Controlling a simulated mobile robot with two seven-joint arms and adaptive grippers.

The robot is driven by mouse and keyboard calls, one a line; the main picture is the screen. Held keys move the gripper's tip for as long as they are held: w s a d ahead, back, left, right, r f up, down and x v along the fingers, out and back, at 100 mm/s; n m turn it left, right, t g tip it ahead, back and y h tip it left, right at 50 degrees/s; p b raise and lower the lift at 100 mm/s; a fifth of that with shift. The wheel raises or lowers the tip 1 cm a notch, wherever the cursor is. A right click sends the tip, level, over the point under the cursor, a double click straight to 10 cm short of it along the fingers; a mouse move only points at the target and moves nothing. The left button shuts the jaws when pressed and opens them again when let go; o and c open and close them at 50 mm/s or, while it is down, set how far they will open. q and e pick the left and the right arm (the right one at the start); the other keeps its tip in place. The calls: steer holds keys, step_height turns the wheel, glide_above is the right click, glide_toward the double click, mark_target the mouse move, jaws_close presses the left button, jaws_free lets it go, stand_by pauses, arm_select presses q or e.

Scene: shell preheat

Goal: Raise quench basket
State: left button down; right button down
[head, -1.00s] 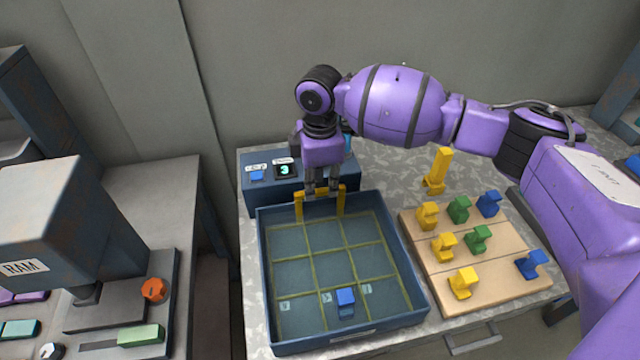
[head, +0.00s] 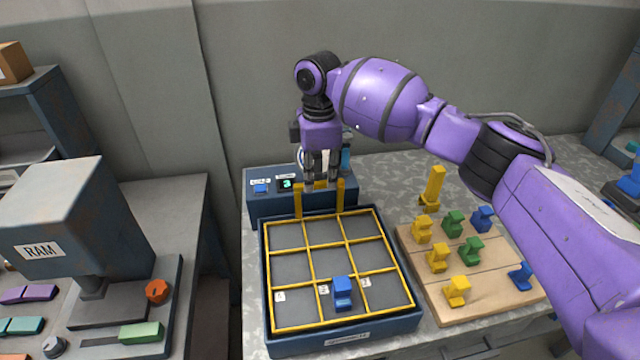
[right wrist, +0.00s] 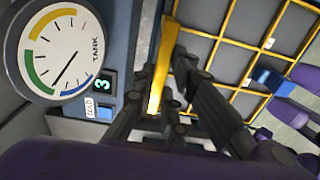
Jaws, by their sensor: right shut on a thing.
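The quench basket is a yellow wire grid (head: 310,246) with a tall yellow handle at its back. It sits at the top of the blue tank (head: 345,343), its grid near rim height. A blue piece (head: 342,291) rests in a front cell. My right gripper (head: 321,184) is shut on the crossbar of the basket handle. In the right wrist view the fingers (right wrist: 163,112) close around the yellow bar (right wrist: 163,68), and the blue piece (right wrist: 272,79) shows on the grid. My left gripper is not in view.
A blue control box (head: 262,207) with a display reading 3 stands behind the tank. The RAM press (head: 60,220) stands at left.

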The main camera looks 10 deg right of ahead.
steer(key=c, duration=2)
jaws_free()
steer(key=shift+w+r, duration=0.15)
steer(key=shift+r, duration=0.25)
steer(key=shift+c, duration=0.2)
steer(key=shift+o, duration=1.4)
steer(key=shift+f, duration=0.15)
step_height(320, 180, up, 12)
